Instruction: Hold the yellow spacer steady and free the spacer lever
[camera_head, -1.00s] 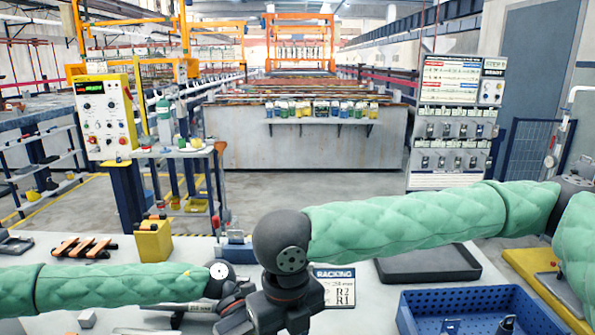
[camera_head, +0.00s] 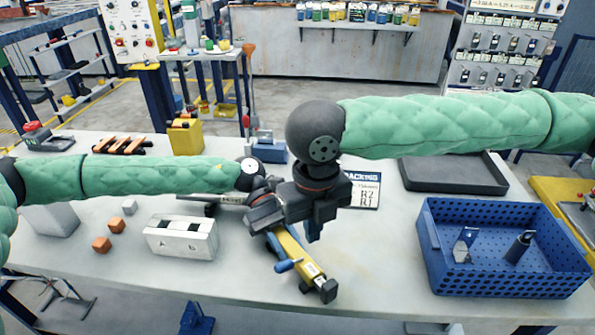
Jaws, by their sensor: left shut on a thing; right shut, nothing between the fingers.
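The yellow spacer (camera_head: 299,254) lies slantwise over the table, with a dark end piece at its lower right. The blue spacer lever (camera_head: 287,265) sticks out from its left side. My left gripper (camera_head: 264,219) is shut on the upper end of the spacer, which it partly hides. My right gripper (camera_head: 313,232) is shut and empty, pointing down just right of the spacer's upper part. It overlaps my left gripper in the picture, so I cannot tell the gap between them.
A blue perforated bin (camera_head: 436,272) with metal parts stands at right, a black tray (camera_head: 455,184) behind it. A white block (camera_head: 181,238) and orange cubes (camera_head: 101,244) lie at left. A racking sign (camera_head: 366,192) lies behind the grippers. The table's front middle is clear.

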